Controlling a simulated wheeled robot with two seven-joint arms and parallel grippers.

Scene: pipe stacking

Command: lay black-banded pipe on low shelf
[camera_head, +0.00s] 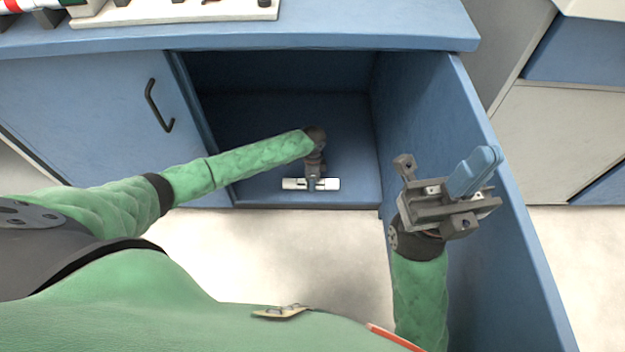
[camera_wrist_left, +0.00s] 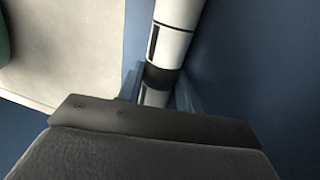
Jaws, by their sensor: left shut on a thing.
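My left gripper (camera_head: 313,184) is shut around a white pipe (camera_head: 294,184) inside the open blue cabinet. The pipe lies crosswise near the front edge of the low shelf (camera_head: 350,150). I cannot tell whether it touches the shelf. In the left wrist view, the white pipe (camera_wrist_left: 176,40) has a black band (camera_wrist_left: 161,78) between the blue fingers of my left gripper (camera_wrist_left: 160,85). My right gripper (camera_head: 475,170) is empty beside the open door at the right, its blue fingers close together.
The open cabinet door (camera_head: 480,240) stands to the right, near my right arm. A closed door with a dark handle (camera_head: 155,105) is at the left. The worktop (camera_head: 340,30) overhangs the opening and bears a white board (camera_head: 180,14). The shelf behind the pipe looks clear.

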